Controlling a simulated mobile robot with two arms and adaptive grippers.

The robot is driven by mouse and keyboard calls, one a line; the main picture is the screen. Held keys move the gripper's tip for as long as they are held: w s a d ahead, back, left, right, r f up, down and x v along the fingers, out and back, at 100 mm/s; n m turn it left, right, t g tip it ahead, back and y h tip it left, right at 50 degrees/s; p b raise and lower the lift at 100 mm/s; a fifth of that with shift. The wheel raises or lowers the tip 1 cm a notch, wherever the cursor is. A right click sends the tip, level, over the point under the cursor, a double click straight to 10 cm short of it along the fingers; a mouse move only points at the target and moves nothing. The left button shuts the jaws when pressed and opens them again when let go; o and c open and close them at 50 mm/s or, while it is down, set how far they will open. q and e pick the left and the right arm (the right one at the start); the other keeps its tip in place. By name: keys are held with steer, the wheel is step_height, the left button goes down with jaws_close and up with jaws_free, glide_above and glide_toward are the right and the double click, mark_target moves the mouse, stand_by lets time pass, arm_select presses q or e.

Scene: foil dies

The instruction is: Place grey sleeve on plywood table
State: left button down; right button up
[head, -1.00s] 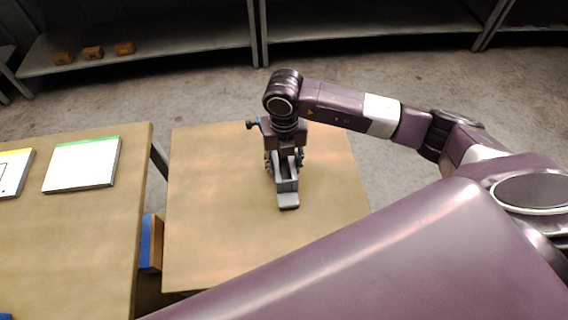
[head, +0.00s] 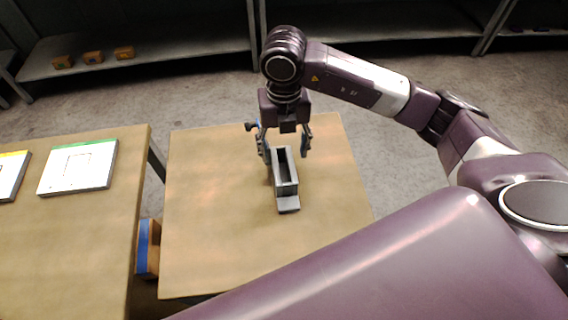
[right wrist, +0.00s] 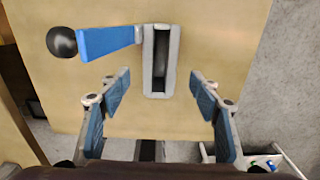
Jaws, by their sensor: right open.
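The grey sleeve (head: 287,188), an open-topped long box shape with a flat grey piece at its near end, rests on the light wooden plywood table (head: 220,240). In the right wrist view the sleeve (right wrist: 173,60) shows as a grey frame around a dark slot. My right gripper (head: 284,146) is open above the far end of the sleeve, its fingers apart on either side and nothing between them. Its spread blue-padded fingers also show in the right wrist view (right wrist: 160,90). My left gripper is not in view.
A blue bar (right wrist: 108,42) with a black ball knob (right wrist: 62,42) lies beside the sleeve. A second wooden table (head: 70,240) at left holds white panels, one green-edged (head: 78,181). A blue-and-orange block (head: 147,247) sits between the tables. Shelves stand behind.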

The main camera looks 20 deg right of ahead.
steer(key=shift+r, duration=2.05)
